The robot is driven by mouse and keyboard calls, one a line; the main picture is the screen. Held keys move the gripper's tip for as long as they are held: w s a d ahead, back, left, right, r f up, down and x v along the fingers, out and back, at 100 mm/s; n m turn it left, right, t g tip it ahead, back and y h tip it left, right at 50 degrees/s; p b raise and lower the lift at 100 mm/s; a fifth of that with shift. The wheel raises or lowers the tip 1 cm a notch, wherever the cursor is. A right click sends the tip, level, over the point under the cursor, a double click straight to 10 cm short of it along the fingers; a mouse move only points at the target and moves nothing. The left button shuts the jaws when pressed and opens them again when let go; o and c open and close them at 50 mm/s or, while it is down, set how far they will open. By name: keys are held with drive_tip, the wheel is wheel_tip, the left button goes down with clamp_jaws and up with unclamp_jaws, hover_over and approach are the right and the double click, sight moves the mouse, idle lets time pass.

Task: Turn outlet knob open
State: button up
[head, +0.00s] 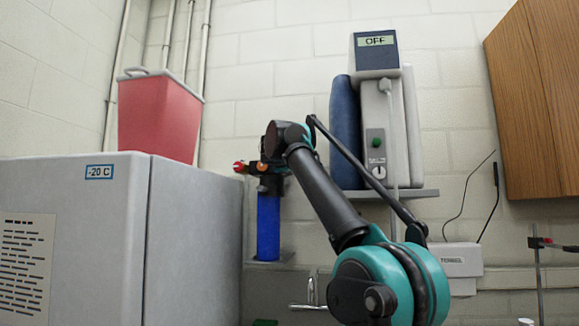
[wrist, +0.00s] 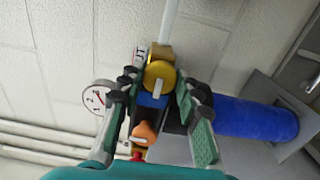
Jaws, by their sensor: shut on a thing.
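A blue gas cylinder (head: 268,228) stands on a small wall ledge in the head view; its body also shows at right in the wrist view (wrist: 255,120). A regulator sits on its top. In the wrist view a yellow round knob (wrist: 160,77), which I take as the outlet knob, lies between my fingertips, near a partly hidden label. A blue part (wrist: 152,101) and an orange piece (wrist: 144,130) lie below it. My gripper (wrist: 158,88) is shut on the yellow knob. A round gauge (wrist: 97,98) is left of the fingers. My arm hides much of the regulator in the head view.
A grey freezer (head: 190,240) marked -20 C stands at left with a red bin (head: 160,118) on it. A device reading OFF (head: 376,45) is on a shelf (head: 415,193) to the right. A wooden cabinet (head: 535,95) hangs at far right.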

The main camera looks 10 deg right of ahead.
drive_tip(key=o, duration=1.1)
drive_tip(key=shift+o, duration=0.2)
drive_tip(key=v, duration=1.2)
